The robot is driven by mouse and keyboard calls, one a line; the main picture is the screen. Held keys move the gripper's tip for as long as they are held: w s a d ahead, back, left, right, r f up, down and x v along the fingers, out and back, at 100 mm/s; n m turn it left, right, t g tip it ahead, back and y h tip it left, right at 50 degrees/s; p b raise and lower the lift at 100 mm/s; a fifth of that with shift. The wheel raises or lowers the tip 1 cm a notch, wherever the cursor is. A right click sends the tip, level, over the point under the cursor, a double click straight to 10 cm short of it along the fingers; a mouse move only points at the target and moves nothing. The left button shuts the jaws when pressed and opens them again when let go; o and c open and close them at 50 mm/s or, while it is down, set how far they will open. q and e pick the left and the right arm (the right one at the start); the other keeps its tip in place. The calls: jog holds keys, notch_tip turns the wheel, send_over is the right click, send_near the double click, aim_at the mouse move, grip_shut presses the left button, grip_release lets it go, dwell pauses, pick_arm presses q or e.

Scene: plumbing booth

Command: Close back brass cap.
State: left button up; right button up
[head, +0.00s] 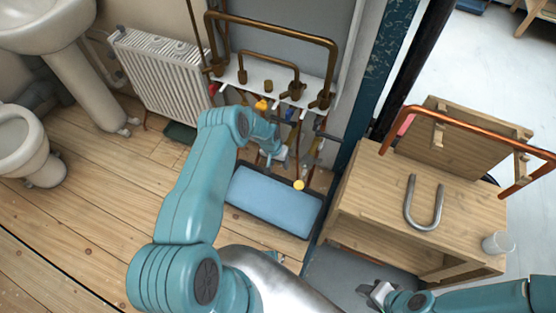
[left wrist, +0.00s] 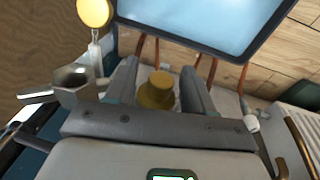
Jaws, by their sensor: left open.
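A round brass cap (left wrist: 157,92) with a stepped top shows in the left wrist view, between the two fingers of my left gripper (left wrist: 160,80). The fingers are open, with a visible gap on either side of the cap. In the head view my left gripper (head: 280,154) is low among the pipes below the white shelf, and my arm hides part of that area. I cannot pick out the same cap there. My right gripper (head: 376,292) is at the bottom of the head view, away from the pipes; its finger opening is unclear.
A yellow disc (head: 299,185) is near my left gripper; it also shows in the left wrist view (left wrist: 95,11). A blue tray (head: 272,200) lies on the floor below. Brass pipes (head: 270,58) rise above the white shelf. A wooden bench (head: 455,212) with a U-shaped pipe (head: 425,222) stands right.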

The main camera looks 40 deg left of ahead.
pick_arm(q)
notch_tip(320, 180, up, 16)
jog(key=s+a+p, duration=0.2)
jog(key=shift+s, duration=0.25)
jog(key=s+d+r+h+p, duration=0.1)
jog(key=s+d+r+p, duration=0.15)
jog(key=s+d, duration=0.45)
jog(key=s+d+r+h+p, duration=0.1)
jog(key=s+d+p, duration=0.15)
jog(key=d, duration=0.85)
jog(key=s+d+r+m+g+p, duration=0.1)
jog(key=s+d+r+p, duration=0.2)
jog(key=s+d+r, duration=0.2)
jog(key=s+d, duration=0.3)
jog(key=s, duration=0.4)
jog(key=shift+s+r+h+p, duration=0.25)
jog(key=shift+r+h+p, duration=0.05)
jog(key=shift+c, duration=1)
jog(key=shift+a, duration=0.1)
